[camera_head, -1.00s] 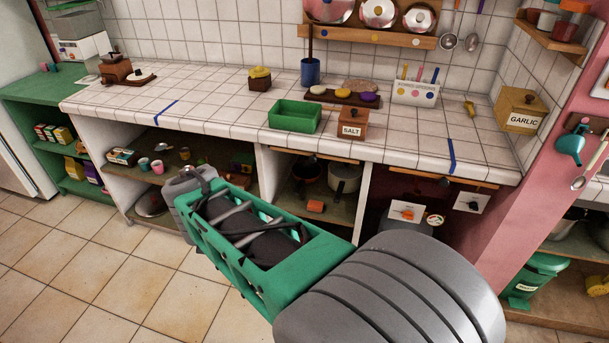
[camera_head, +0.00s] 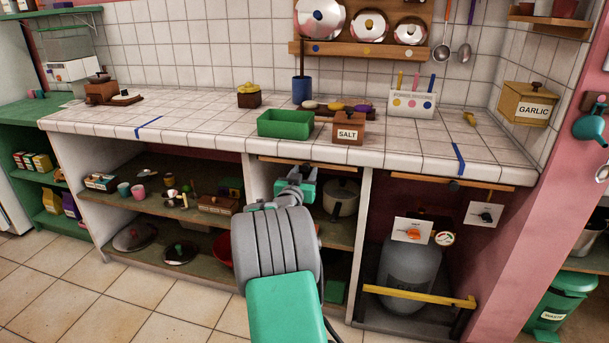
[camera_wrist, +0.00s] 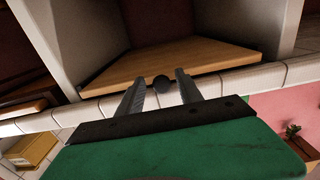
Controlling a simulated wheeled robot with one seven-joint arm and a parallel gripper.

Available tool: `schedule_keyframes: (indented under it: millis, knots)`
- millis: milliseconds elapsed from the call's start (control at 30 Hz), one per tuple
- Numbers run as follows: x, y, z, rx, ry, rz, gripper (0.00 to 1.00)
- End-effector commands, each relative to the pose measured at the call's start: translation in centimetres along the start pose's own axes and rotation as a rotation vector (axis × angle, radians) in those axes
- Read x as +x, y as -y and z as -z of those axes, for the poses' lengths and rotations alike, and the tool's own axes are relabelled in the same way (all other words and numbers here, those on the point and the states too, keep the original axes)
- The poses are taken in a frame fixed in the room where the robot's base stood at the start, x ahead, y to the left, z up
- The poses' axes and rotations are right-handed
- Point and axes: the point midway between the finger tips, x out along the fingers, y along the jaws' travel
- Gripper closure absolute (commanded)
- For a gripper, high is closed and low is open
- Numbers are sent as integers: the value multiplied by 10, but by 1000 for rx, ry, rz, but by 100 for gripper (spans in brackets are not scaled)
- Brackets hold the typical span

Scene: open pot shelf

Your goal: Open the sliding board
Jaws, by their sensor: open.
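A wooden sliding board (camera_head: 282,161) sits under the counter's front edge, over the middle compartment. The board fills the middle of the wrist view (camera_wrist: 170,65), with a round dark knob (camera_wrist: 161,89) at its front edge. My gripper (camera_head: 297,183) is just below and in front of this board. In the wrist view my gripper (camera_wrist: 158,82) is open, with one finger on each side of the knob. I cannot tell whether the fingers touch it. The knob is not clearly visible in the head view. The board appears pushed in under the counter.
A second wooden board (camera_head: 410,179) with a dark knob (camera_head: 454,186) is to the right, above a grey gas cylinder (camera_head: 408,272). The tiled counter (camera_head: 210,118) carries a green tray (camera_head: 286,124) and a salt box (camera_head: 349,129). A pot (camera_head: 341,197) stands in the middle compartment.

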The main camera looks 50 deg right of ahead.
Motion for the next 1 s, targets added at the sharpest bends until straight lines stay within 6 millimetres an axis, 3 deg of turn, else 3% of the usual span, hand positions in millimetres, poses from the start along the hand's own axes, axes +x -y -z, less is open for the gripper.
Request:
schedule_keyframes:
  millis: [267,767,1000]
  knots:
    - [3,1,0,0,1,2,57]
    - [3,1,0,0,1,2,98]
    - [3,1,0,0,1,2,100]
